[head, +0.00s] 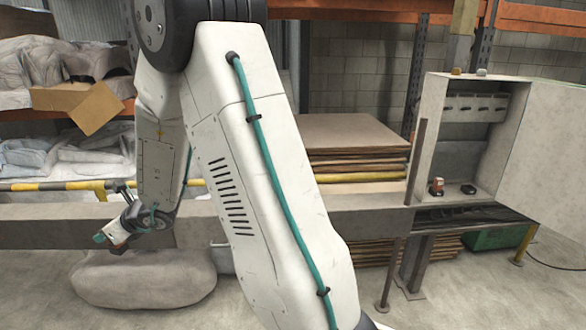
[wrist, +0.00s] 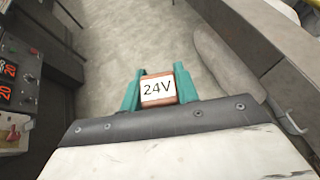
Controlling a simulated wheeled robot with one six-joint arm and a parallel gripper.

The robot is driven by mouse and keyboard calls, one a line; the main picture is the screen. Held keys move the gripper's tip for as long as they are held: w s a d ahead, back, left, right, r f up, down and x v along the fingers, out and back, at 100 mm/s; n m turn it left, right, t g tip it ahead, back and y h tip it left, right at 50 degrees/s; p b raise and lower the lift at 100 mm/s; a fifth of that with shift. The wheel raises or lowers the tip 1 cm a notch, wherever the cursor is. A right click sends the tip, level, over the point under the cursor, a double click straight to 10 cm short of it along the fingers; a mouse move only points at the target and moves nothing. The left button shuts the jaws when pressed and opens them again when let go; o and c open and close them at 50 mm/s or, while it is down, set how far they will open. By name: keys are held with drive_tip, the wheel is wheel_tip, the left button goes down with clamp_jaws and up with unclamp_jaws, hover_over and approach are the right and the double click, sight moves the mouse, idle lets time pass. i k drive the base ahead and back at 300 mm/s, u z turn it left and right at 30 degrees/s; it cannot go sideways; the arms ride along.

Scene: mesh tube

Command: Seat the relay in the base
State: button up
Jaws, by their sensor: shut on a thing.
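My gripper (wrist: 158,82) has teal fingers and is shut on a small copper-coloured relay (wrist: 158,90) with a white label reading "24V". In the head view my gripper (head: 108,237) hangs at the left, low over the floor and far from the cabinet. The relay there is small and hard to make out. In the open grey cabinet at the right, a small dark block (head: 468,189) sits on the bottom; it may be the base, but its details are too small to tell. An orange and dark block (head: 436,187) stands to its left.
The cabinet (head: 431,122) holds a row of pale modules (head: 476,107) at its upper back. Stacked brown boards (head: 350,132) lie left of it. A pale sack-like lump (head: 143,280) lies on the floor beneath my gripper. Black units with red digits (wrist: 8,80) edge the wrist view.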

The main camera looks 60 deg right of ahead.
sight(468, 192)
drive_tip(key=z, duration=3.1)
drive_tip(key=i, duration=1.5)
